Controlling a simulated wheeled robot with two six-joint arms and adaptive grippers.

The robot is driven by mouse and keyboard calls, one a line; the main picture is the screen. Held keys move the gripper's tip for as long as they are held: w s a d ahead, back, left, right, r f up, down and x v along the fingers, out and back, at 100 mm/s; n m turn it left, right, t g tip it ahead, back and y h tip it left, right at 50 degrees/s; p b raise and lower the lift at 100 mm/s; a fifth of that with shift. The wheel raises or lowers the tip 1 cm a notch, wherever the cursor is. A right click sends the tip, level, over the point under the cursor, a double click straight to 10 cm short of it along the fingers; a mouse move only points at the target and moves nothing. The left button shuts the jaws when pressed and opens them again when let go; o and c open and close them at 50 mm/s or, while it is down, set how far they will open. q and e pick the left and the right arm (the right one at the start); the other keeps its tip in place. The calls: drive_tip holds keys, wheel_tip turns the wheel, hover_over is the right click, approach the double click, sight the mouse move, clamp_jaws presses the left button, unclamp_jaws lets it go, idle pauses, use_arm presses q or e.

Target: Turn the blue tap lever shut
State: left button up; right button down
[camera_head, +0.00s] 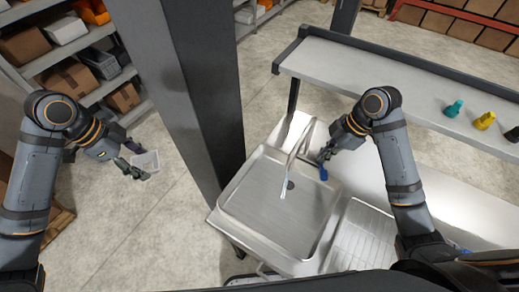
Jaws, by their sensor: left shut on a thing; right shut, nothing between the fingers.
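The blue tap lever (323,173) is at the right rim of the steel sink, beside the base of the tap. The thin curved tap (305,137) arches over the basin. A pale streak below its end may be running water. My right gripper (326,156) is shut with nothing between its fingers, at the upper end of the blue lever. I cannot tell whether it touches the lever. My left gripper (136,164) is shut on a small pale container (149,160) and holds it left of the dark post, away from the sink.
The sink (255,205) has a ribbed drainboard (362,240) at its right. A dark post (190,90) stands between my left gripper and the sink. Racks with boxes stand at the left.

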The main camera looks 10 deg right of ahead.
sight(321, 168)
drive_tip(key=s+b+x, duration=0.1)
drive_tip(key=b+x, duration=0.6)
drive_tip(key=x, duration=0.4)
drive_tip(key=d+b, duration=0.1)
drive_tip(key=d, duration=0.1)
drive_tip(key=d+r, duration=0.1)
drive_tip(key=d, duration=0.1)
drive_tip(key=shift+w+d+b, duration=0.15)
drive_tip(key=shift+d+b, duration=0.05)
drive_tip(key=shift+b, duration=0.2)
